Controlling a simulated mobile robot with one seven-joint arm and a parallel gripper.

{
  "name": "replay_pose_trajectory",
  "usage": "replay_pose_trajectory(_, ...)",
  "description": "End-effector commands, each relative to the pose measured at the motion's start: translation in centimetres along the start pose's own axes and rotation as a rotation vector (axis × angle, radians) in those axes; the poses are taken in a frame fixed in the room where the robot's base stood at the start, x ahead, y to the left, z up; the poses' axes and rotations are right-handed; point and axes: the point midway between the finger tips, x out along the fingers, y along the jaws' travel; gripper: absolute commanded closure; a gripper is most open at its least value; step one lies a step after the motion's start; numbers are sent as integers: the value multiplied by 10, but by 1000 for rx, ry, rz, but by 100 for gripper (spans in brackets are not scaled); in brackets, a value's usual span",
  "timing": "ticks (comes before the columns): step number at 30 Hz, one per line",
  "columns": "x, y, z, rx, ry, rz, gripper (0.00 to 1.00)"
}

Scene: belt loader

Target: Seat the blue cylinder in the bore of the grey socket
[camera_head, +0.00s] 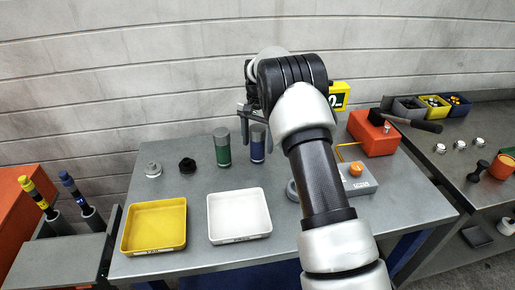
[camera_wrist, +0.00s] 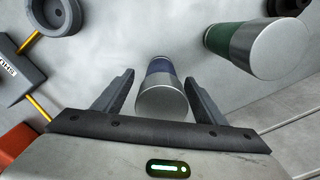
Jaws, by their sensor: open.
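The blue cylinder (camera_head: 258,148), with a silver top, stands upright on the grey table. In the wrist view the blue cylinder (camera_wrist: 162,98) lies between the two fingers of my gripper (camera_wrist: 160,84). The fingers are open, with a gap visible on both sides of it. In the head view my gripper (camera_head: 256,112) is above and around the cylinder's top, partly hidden by my arm. The grey socket (camera_head: 292,190) is a ring on the table, partly hidden behind my arm. In the wrist view the grey socket (camera_wrist: 38,22) shows its dark bore at upper left.
A green cylinder (camera_head: 222,150) stands close on the left. A black ring (camera_head: 187,164) and a grey fitting (camera_head: 153,169) lie further left. Yellow (camera_head: 152,248) and white (camera_head: 240,237) trays are in front. A box with an orange knob (camera_head: 362,184) stands right.

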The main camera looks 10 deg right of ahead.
Motion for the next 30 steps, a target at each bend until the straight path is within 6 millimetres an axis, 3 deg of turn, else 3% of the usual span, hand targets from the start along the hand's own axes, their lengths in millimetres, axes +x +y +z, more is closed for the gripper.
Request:
replay_pose_trajectory(5,26,-2,0,0,-1,1,35)
replay_pose_trajectory(12,28,-2,0,0,0,0,35)
replay_pose_trajectory(24,26,-2,-1,0,3,-2,100)
replay_pose_trajectory(30,26,-2,-1,0,3,-2,100)
